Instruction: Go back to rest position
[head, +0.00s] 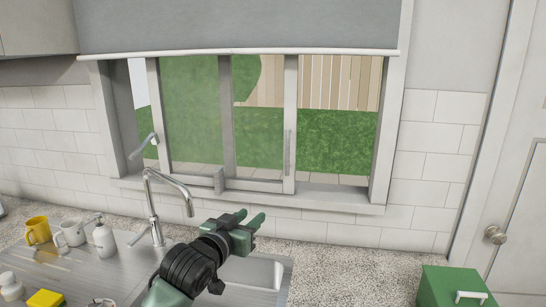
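My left gripper (250,214) is in the head view, reaching up from the bottom centre in front of the window and over the right side of the sink counter. Its two green fingers stand apart with nothing visible between them. My black and green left wrist hides part of the sink and counter behind it. My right gripper is not in view.
A tall faucet (151,200) stands left of the gripper. A yellow mug (38,230), a white mug (71,233), a soap bottle (104,240) and a yellow sponge (47,299) are at left. A green box (447,287) is at lower right, near a door (525,220).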

